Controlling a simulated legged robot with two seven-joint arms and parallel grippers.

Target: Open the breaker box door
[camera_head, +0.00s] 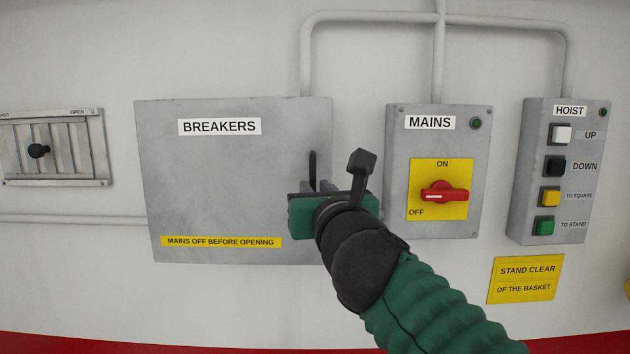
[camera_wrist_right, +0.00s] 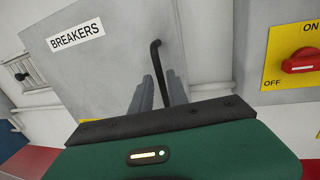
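The grey breaker box (camera_head: 215,210), labelled BREAKERS, hangs on the wall with its door closed. Its black upright bar handle (camera_head: 312,163) is near the door's right edge and also shows in the wrist view (camera_wrist_right: 157,65). My right gripper (camera_head: 318,185) is in front of the handle. In the wrist view its two grey fingers (camera_wrist_right: 160,88) are apart, one on each side of the handle's lower part, with gaps visible. The handle's lower end is hidden by the gripper. My left gripper is not in view.
The mains box (camera_head: 398,170) is close right of the breaker box; its red knob (camera_head: 445,195) lies roughly horizontal. The hoist panel (camera_head: 522,190) with several buttons is farther right. A vent with a black knob (camera_head: 38,151) is at the left. Pipes (camera_head: 305,60) run above.

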